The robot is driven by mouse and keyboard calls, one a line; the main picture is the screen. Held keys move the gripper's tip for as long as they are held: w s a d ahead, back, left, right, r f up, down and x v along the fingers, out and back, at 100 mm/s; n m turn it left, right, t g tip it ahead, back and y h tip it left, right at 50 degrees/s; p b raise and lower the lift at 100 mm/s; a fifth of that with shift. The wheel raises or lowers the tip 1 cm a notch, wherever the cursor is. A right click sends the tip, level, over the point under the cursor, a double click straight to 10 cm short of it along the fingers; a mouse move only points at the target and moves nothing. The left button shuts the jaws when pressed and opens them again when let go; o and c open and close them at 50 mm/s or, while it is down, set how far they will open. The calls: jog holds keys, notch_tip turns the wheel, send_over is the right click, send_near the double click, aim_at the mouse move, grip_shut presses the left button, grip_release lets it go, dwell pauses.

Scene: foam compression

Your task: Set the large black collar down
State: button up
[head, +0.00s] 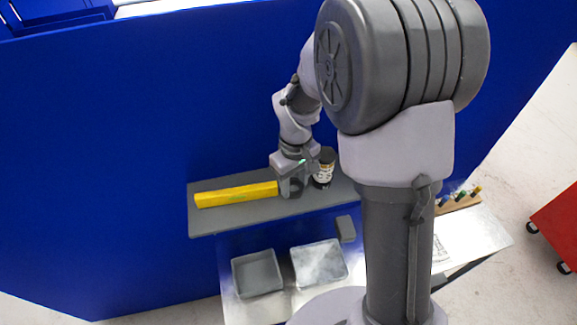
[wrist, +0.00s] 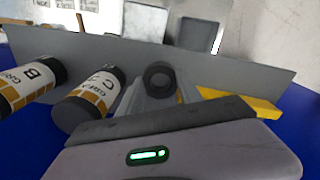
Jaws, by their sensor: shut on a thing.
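The large black collar (wrist: 160,67) is a dark ring with a round opening, seen in the wrist view between my fingers. My gripper (wrist: 158,88) is shut on it. In the head view my gripper (head: 291,190) points down at the grey shelf (head: 240,221), between a yellow bar and a dark-capped jar. The collar is mostly hidden by my gripper there. I cannot tell whether the collar touches the shelf.
The yellow bar (head: 235,195) lies along the shelf at left. A labelled jar (head: 324,170) stands close right; the wrist view shows jars marked B (wrist: 30,85) and C (wrist: 90,97). Two grey trays (head: 257,273) (head: 319,264) and a dark block (head: 346,229) sit on the lower table.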

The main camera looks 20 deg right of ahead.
jog(key=f, duration=0.2)
jog(key=w+f, duration=0.1)
jog(key=shift+w+d+f+p, duration=0.1)
jog(key=shift+w+f+p, duration=0.1)
jog(key=shift+f+p, duration=0.15)
jog(key=shift+s, duration=0.1)
jog(key=shift+f+b, duration=0.2)
jog(key=shift+b, duration=0.1)
jog(key=o, duration=1.3)
jog(key=shift+o, duration=0.2)
jog(key=shift+r, duration=0.1)
